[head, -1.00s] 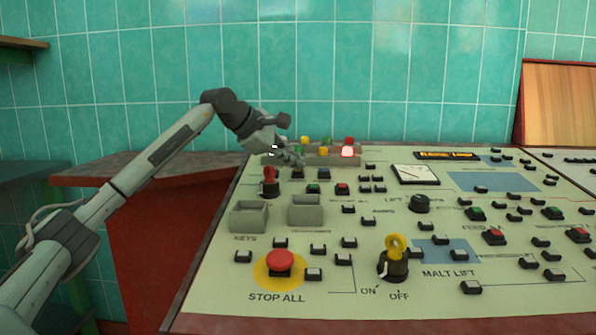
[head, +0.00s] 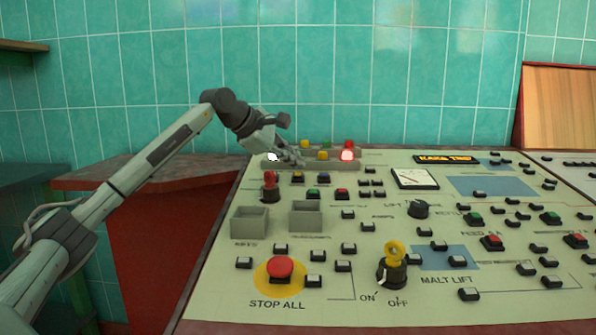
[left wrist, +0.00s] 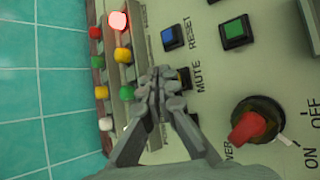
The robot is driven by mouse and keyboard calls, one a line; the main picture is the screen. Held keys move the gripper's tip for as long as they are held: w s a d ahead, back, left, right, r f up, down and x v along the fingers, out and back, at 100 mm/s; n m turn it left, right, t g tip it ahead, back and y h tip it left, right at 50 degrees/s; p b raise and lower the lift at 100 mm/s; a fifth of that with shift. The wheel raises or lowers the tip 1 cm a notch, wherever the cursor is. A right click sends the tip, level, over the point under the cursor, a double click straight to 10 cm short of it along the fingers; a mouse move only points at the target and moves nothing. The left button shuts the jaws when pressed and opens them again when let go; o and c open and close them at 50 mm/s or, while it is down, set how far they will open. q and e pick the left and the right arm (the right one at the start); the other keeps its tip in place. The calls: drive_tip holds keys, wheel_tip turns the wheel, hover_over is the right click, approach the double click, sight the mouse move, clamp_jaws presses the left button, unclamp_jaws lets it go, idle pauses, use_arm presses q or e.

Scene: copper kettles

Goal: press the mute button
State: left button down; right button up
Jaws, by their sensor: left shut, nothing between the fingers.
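My left gripper (left wrist: 158,90) is shut and empty, fingers together and pointing at the panel. In the left wrist view it covers part of the mute button (left wrist: 185,77), a dark-framed button beside the MUTE label (left wrist: 198,77). I cannot tell whether the fingertips touch it. In the head view the left gripper (head: 298,160) is just behind the mute button (head: 297,177), which looks small and yellowish, near the panel's back left. My right gripper is not in view.
A blue reset button (left wrist: 170,39) and a red-handled power knob (left wrist: 250,125) flank the mute button. A rack of coloured lamps (head: 340,165) stands behind it. A red stop button (head: 281,268) and two grey trays (head: 249,222) are nearer the front.

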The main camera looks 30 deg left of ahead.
use_arm(q)
drive_tip(key=r+p, duration=0.2)
drive_tip(key=r, duration=0.1)
drive_tip(key=s+r+p, duration=0.1)
drive_tip(key=r+p, duration=0.1)
drive_tip(key=shift+d, duration=0.25)
drive_tip(key=shift+f, duration=0.15)
idle(0.6)
